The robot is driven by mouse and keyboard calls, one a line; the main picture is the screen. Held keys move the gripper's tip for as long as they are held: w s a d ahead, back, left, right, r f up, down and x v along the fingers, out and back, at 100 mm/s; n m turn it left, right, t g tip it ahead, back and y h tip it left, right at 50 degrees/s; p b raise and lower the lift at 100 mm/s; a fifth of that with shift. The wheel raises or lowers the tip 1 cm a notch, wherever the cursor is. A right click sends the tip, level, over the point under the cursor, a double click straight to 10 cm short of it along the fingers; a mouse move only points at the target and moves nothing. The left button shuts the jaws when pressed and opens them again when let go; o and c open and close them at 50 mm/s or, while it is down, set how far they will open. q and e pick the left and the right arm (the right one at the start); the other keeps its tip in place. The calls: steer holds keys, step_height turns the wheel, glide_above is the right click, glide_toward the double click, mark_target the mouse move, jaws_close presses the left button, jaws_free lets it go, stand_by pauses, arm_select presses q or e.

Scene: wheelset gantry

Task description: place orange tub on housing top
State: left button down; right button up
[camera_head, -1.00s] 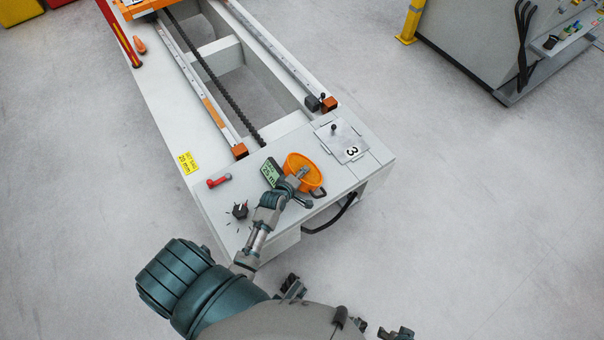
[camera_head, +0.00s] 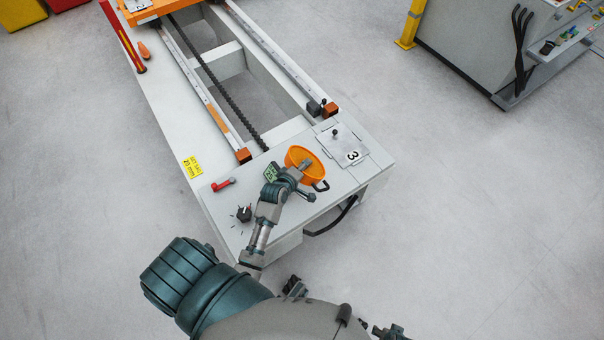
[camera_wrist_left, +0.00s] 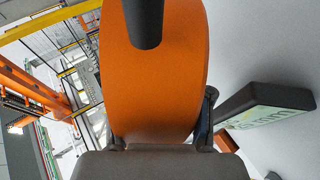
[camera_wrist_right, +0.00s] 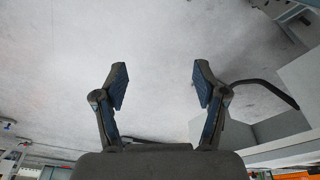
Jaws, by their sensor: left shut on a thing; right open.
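My right gripper (camera_wrist_right: 160,85) is open and empty over the floor.
A plate marked 3 (camera_head: 343,146) with a knob lies right of the tub. A green display (camera_head: 271,172), also in the left wrist view (camera_wrist_left: 265,110), stands left of it, partly behind my arm. A red handle (camera_head: 223,184) and black knob (camera_head: 244,213) lie further left.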

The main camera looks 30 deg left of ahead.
arm_select(q)
steer(key=shift+r, duration=0.95)
arm_select(e)
steer(key=shift+s+f, duration=0.1)
steer(key=shift+f, duration=0.65)
arm_select(q)
step_height(320, 180, down, 5)
steer(key=shift+f+b, duration=0.15)
steer(key=shift+b, duration=0.65)
step_height(320, 180, down, 4)
steer(key=shift+r+b, duration=0.15)
steer(key=shift+b, duration=0.5)
steer(key=shift+f+p, duration=0.35)
steer(key=shift+p, duration=0.05)
arm_select(e)
step_height(320, 180, up, 7)
steer(key=shift+w+f, duration=0.15)
steer(key=shift+w, duration=0.05)
arm_select(q)
steer(key=shift+c, duration=2.3)
jaws_free()
steer(key=shift+f, duration=0.15)
arm_select(e)
steer(key=shift+d, duration=0.1)
steer(key=shift+s, duration=0.1)
